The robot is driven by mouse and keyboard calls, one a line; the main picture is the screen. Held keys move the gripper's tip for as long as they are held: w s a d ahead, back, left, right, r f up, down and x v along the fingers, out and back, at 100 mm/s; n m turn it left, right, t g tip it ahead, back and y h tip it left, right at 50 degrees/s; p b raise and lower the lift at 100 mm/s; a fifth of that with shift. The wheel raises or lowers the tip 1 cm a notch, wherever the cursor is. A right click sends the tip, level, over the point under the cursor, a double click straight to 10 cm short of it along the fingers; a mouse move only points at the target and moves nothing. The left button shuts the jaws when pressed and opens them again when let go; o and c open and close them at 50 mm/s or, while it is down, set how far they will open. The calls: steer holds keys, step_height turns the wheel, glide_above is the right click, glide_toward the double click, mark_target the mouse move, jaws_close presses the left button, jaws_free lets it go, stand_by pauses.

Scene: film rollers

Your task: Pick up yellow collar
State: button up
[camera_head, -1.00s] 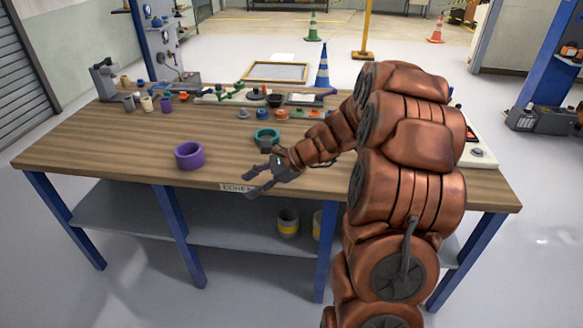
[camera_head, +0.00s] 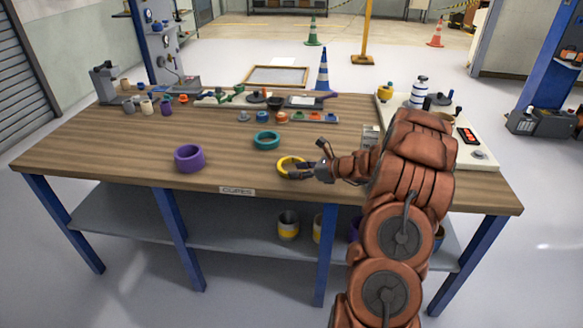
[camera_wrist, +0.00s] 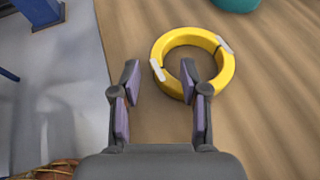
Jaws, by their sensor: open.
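The yellow collar (camera_head: 291,166) lies flat on the wooden table near its front edge. In the wrist view the yellow collar (camera_wrist: 229,66) is a thick ring with pale grey marks on two sides. My gripper (camera_head: 308,165) is at the collar's right side in the head view.
Several small parts line the table's back. A white panel (camera_head: 480,140) is at the right. The wooden table (camera_head: 110,140) has free room at left.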

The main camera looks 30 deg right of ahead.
mark_target(284, 171)
steer(key=shift+p+x, duration=0.3)
steer(key=shift+x, duration=2.1)
steer(key=shift+r, duration=0.1)
jaws_close()
